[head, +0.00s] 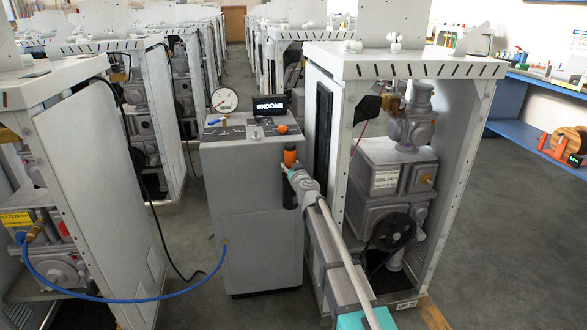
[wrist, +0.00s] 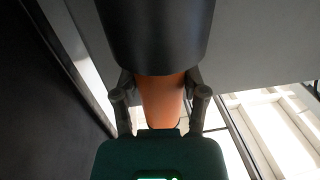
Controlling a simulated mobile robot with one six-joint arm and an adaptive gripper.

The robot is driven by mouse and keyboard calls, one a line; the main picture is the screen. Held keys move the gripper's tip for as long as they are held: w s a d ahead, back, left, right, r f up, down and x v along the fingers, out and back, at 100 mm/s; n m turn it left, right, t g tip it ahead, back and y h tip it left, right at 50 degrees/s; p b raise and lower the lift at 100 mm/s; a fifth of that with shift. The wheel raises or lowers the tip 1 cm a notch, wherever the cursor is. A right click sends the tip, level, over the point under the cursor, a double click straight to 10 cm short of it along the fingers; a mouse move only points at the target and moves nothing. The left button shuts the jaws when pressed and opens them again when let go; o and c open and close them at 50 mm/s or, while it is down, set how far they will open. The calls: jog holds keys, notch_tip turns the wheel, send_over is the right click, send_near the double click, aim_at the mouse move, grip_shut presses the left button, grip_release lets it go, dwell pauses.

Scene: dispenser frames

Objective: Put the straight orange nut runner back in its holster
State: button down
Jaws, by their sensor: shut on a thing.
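The straight orange nut runner (head: 290,156) stands upright at the front right edge of the grey cart. My gripper (head: 289,170) is shut around its orange body, which also shows between the two fingers in the wrist view (wrist: 161,100). A black cylinder (head: 290,197), which looks like the holster, is directly below the orange part and in line with it. In the wrist view this wide black cylinder (wrist: 155,35) meets the orange body. How deep the runner sits in it is hidden.
The grey cart (head: 252,210) carries a round gauge (head: 225,100), an "UNDONE" display (head: 270,105) and another orange item (head: 283,128). A blue hose (head: 120,299) runs from the cart to the left. An open machine frame (head: 345,130) stands close on the right.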

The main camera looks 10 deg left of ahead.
jog(key=shift+f, duration=0.1)
jog(key=shift+c, duration=0.6)
grip_release()
jog(key=v, duration=1.2)
dwell(0.4)
jog(key=shift+s, duration=0.15)
